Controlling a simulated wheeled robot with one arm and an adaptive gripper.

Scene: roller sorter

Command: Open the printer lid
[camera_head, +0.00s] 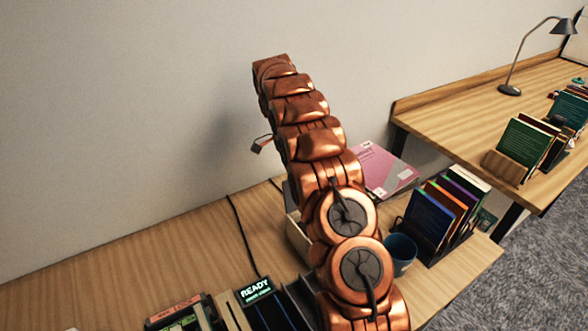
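My copper-coloured arm rises through the middle of the head view and hides much of the desk behind it. A small dark tip (262,144) on a thin reddish link sticks out left of the arm, in front of the wall; it may be part of my gripper. The rest of the gripper is hidden, so its opening does not show. I cannot make out a printer or its lid for certain. A pale box-like edge (298,238) shows partly behind the arm.
A second desk (450,115) carries a lamp (531,56). The left desk is mostly clear.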

